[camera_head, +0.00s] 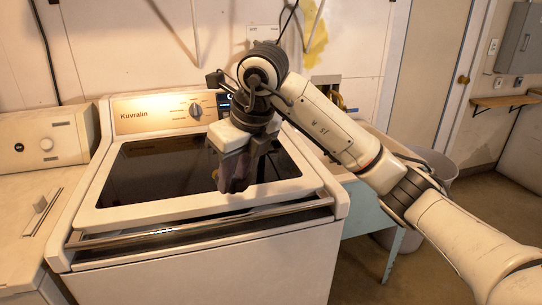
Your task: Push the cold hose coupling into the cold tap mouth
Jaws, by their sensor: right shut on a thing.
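My right gripper (238,180) points down above the dark glass lid of the washing machine, its arm coming in from the right. It is shut on a small dark item (233,170) that shows between the fingers. The item is too dark and small to identify. I cannot make out the cold hose coupling or the cold tap mouth. The sink area (375,141) at the right, behind the washer, is largely covered by my right arm. My left gripper is not in view.
The white washing machine (196,260) has a front handle bar (200,222) and a back control panel (150,113). A second white appliance (30,190) stands at the left. A pale round bin (436,163) stands beyond my arm. A wall shelf (505,101) is at the far right.

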